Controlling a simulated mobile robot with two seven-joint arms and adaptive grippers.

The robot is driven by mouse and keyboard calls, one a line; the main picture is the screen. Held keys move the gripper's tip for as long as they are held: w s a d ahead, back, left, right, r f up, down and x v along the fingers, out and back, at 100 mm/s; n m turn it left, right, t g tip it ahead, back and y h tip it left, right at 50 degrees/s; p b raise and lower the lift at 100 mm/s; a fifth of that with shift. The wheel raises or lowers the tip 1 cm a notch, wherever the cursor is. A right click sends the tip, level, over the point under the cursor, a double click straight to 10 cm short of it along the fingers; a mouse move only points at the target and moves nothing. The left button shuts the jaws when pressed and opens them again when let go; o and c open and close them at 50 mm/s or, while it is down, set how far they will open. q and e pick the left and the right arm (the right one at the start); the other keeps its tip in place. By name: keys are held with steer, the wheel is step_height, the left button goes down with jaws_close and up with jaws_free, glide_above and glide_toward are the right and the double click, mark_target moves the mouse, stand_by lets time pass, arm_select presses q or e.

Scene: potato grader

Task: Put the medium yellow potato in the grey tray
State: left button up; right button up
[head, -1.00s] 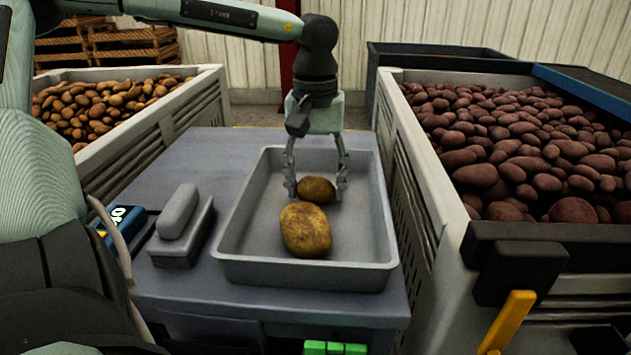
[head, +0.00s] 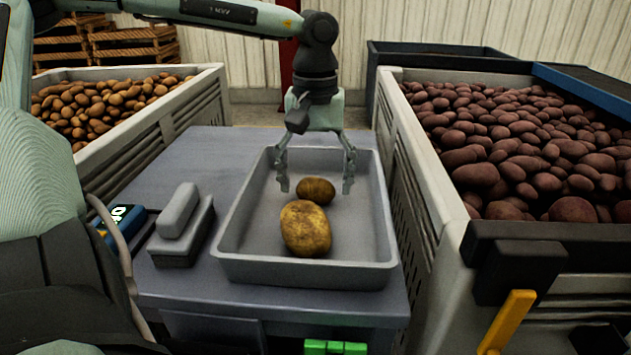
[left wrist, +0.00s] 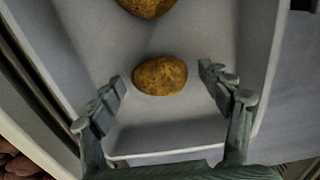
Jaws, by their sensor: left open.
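The grey tray (head: 300,272) stands on the table with two yellow-brown potatoes lying in it. The smaller one, likely the medium yellow potato (head: 316,190), lies behind the larger potato (head: 305,229). My left gripper (head: 316,187) is open, with its fingers spread on either side of the smaller potato and apart from it. In the left wrist view the smaller potato (left wrist: 160,76) lies on the tray floor, ahead of and between the open fingertips. The larger potato (left wrist: 147,5) is cut off at the top edge there. My right gripper is not in view.
A crate of yellow potatoes (head: 207,90) stands at the left and a crate of dark red potatoes (head: 412,167) at the right, close to the tray. A grey block-shaped device (head: 182,232) sits on the table left of the tray. The table behind it is clear.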

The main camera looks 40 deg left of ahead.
mark_target(316, 181)
arm_select(q)
step_height(316, 181, up, 12)
steer(key=shift+f, duration=0.2)
steer(key=shift+f, duration=0.1)
